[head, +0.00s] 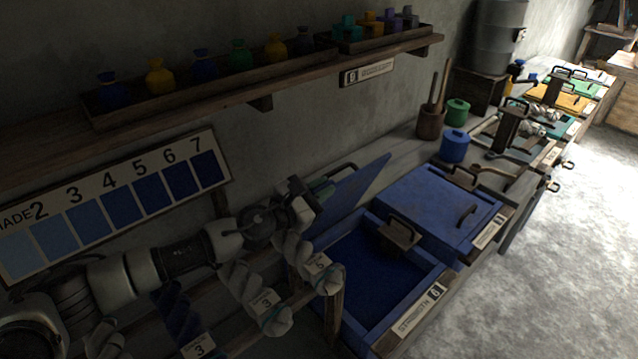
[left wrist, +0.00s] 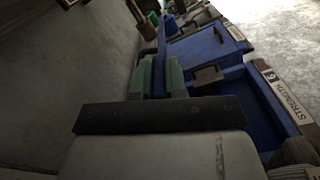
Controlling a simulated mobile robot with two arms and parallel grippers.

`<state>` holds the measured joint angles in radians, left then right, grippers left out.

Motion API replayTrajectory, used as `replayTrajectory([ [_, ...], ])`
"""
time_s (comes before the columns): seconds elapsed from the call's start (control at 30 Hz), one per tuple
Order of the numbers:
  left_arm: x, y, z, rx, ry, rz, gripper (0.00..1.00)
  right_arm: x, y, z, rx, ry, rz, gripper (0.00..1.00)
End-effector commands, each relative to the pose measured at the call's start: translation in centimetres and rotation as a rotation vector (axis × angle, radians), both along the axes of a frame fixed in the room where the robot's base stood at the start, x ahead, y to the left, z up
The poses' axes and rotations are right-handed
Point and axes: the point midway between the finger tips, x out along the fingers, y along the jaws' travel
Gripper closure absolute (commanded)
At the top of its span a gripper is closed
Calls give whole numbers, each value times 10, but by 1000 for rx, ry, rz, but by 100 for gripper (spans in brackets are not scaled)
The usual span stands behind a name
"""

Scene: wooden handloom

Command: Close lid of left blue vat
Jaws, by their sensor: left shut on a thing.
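The left blue vat (head: 432,276) stands open, with dark blue liquid (head: 365,280) inside. Its blue lid (head: 352,196) is raised and tilted along the wall side, with a dark handle (head: 340,171) on its far face. My left gripper (head: 322,190) is at the lid's upper left edge. In the left wrist view, the green fingers of my left gripper (left wrist: 160,78) are on both sides of the blue lid (left wrist: 161,45), shut on it. The fingertips are partly hidden in the head view. My right gripper is in neither view.
A closed blue vat (head: 435,210) adjoins on the right. A dark handled block (head: 400,234) sits at the open vat's far right edge. Pale twisted yarn hanks (head: 262,295) with tags hang below my left arm. A shelf (head: 270,90) with bottles runs above.

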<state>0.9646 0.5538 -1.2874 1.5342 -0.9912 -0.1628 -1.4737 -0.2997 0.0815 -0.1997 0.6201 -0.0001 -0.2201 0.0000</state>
Motion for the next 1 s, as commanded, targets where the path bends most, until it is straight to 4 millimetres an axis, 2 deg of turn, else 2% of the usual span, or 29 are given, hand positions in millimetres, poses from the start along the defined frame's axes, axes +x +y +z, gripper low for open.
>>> replayTrajectory([
  [0.17, 0, 0, -2, 0, 5, -1, 100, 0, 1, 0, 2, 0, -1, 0],
  [0.2, 0, 0, -2, 0, 5, -1, 81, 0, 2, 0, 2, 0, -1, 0],
  [0.33, 0, 0, -2, 0, 4, 0, 62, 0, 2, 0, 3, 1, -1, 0],
  [0.67, -2, 4, -1, 0, 3, 1, 62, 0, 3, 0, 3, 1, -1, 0],
  [0.77, -9, 12, -1, 1, 3, 1, 62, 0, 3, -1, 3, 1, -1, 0],
  [1.0, -44, 46, -3, 2, 3, 2, 62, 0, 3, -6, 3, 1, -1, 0],
])
